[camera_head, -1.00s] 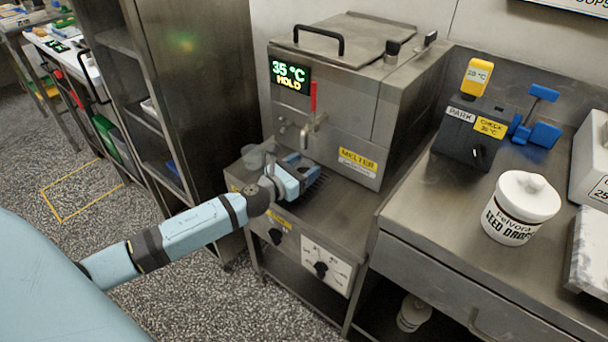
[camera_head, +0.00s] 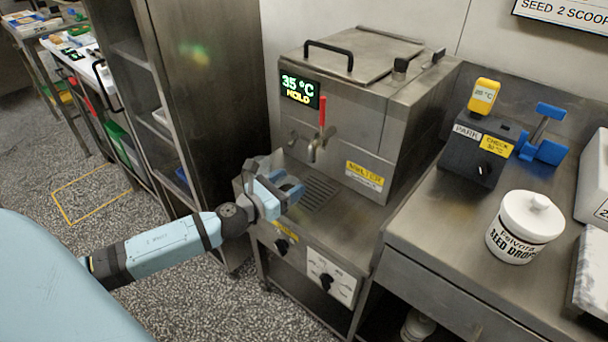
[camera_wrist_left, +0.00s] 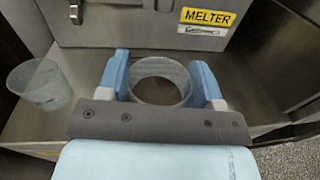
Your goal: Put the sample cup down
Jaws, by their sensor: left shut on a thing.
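My left gripper (camera_head: 284,187) is at the left front of the melter's base, left of the drip grate. In the left wrist view its blue fingers (camera_wrist_left: 162,78) are shut on a clear round cup (camera_wrist_left: 160,68), which I take as the sample cup. Its open rim faces the camera, and its inside looks brownish. In the head view the fingers mostly hide this cup, and I cannot tell whether its bottom touches the steel. A second clear cup (camera_wrist_left: 40,84) stands on the steel to the left of the gripper. My right gripper is not in view.
The melter (camera_head: 350,120) has a red-handled tap (camera_head: 316,145) above a bare drip grate (camera_head: 318,192). A black park holder (camera_head: 478,150) and a white seed jar (camera_head: 522,230) stand on the right counter. A steel cabinet (camera_head: 215,90) rises at left.

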